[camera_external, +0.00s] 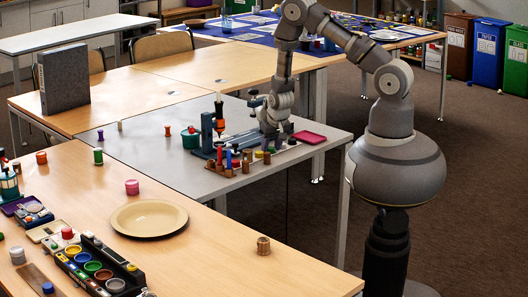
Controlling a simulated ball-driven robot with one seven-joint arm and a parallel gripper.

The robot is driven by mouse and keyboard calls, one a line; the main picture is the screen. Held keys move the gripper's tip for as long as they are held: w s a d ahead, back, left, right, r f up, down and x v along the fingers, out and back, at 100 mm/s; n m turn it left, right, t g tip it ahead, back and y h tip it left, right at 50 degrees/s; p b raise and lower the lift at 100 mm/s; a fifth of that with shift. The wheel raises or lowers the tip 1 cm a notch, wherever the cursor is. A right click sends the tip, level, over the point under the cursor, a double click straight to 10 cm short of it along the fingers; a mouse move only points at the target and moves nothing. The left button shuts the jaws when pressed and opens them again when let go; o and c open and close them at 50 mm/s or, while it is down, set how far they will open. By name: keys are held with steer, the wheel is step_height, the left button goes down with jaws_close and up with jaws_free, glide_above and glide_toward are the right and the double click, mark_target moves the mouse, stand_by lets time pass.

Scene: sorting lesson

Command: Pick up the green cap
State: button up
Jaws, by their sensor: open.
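My gripper (267,136) points down low over the grey table, at the right end of a cluster of small pieces. Its jaws are open, but the fingertips are small and partly hidden among the pieces, and I cannot see anything between them. I cannot make out for certain which piece is the green cap.
A blue-grey stand (207,134) and several coloured pegs crowd the area left of my gripper. A magenta tray (309,137) lies just right of it. The wooden table in front holds a beige plate (149,233) and a dark tray of coloured cups (99,265). The grey table's left part is mostly clear.

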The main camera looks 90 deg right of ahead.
jaws_close()
steer(key=shift+r, duration=0.15)
